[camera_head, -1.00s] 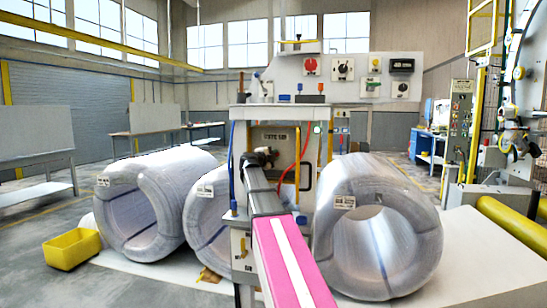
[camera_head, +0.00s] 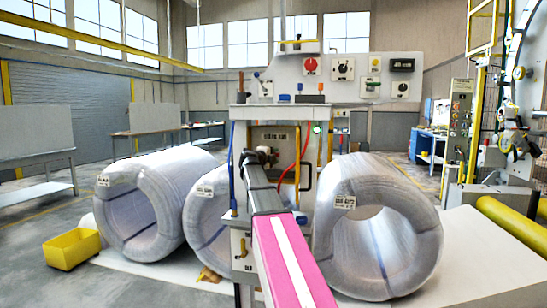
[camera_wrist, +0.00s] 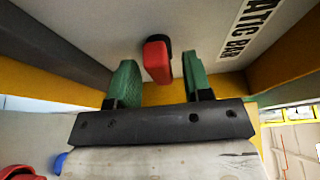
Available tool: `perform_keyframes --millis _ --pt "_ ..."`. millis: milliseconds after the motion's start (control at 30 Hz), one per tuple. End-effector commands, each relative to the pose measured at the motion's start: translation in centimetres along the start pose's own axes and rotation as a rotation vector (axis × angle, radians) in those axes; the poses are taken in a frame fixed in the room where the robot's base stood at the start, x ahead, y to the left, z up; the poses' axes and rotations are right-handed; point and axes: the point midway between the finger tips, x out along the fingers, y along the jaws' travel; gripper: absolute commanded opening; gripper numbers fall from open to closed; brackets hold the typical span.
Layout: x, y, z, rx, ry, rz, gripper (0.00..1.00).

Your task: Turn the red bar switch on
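The red bar switch (camera_wrist: 157,60) shows in the wrist view as a red lever on a dark base on a pale panel. A label ending in "ATIC BAR" (camera_wrist: 245,32) is beside it. My gripper (camera_wrist: 159,75) is open. Its two green fingers stand on either side of the red lever with visible gaps, and I see no contact. In the head view my gripper (camera_head: 262,157) is small and dark in front of the machine's lower panel, below a label plate (camera_head: 276,135). The switch is hidden there.
The machine's upper panel (camera_head: 340,90) carries a red knob (camera_head: 311,65) and other switches. A red hose (camera_head: 305,142) hangs right of my gripper. Wrapped coils stand left (camera_head: 150,205) and right (camera_head: 378,230). A yellow bin (camera_head: 70,250) is on the floor at left.

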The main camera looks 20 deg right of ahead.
Motion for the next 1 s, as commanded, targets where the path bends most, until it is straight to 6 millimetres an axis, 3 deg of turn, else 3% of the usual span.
perform_keyframes --millis 367,800,1000 --pt "-0.7 -0.1 0.0 -0.001 -0.002 -0.002 0.45" --pt "-8.3 0.0 -0.1 -0.001 -0.002 -0.002 0.45" --pt "-10.4 0.0 -0.1 -0.001 -0.002 -0.001 0.45"
